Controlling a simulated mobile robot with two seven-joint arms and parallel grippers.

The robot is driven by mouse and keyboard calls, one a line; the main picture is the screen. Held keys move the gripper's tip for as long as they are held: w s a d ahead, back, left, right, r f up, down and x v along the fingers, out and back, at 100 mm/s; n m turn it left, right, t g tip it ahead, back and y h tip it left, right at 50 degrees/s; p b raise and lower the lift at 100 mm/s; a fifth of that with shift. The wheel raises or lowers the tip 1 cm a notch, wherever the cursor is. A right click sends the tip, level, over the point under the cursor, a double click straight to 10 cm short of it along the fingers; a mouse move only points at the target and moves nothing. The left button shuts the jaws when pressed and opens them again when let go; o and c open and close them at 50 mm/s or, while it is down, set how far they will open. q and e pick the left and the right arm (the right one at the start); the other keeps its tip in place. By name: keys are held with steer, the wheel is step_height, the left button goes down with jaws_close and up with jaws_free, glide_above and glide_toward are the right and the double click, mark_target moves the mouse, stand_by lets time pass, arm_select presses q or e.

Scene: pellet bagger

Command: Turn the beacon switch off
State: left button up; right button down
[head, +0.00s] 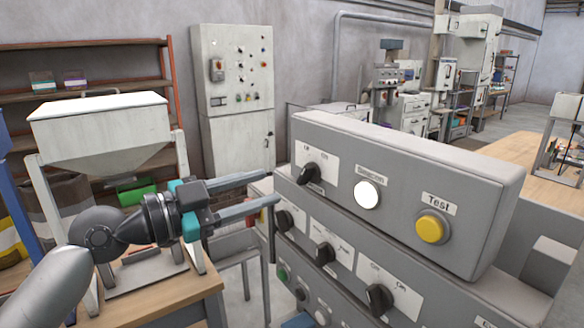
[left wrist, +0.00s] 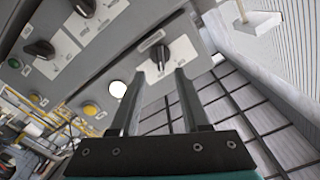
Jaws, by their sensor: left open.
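A grey control panel (head: 440,165) fills the right foreground of the head view. Its top row has a black rotary knob (head: 308,174) on a white plate, a white lamp (head: 367,195) and a yellow button (head: 432,228) labelled Test. The plate lettering is too small to read surely, so I cannot confirm which knob is the beacon switch. My left gripper (head: 272,188) is open and empty, its fingers pointing at the panel just left of the top knob. In the left wrist view, that knob (left wrist: 160,57) shows just beyond and between the fingertips, apparently apart from them. My right gripper is not in view.
Lower panel rows hold more black knobs (head: 325,254) and a green button (head: 282,273), close below the gripper. A white hopper (head: 100,120) stands behind my left arm. A tall grey cabinet (head: 235,75) is at the back. A wooden table (head: 535,155) is at right.

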mark_target(301, 177)
arm_select(q)
steer(key=p+x, duration=0.1)
steer(key=x, duration=0.6)
steer(key=shift+p, duration=0.35)
steer(key=shift+a, duration=0.1)
jaws_close()
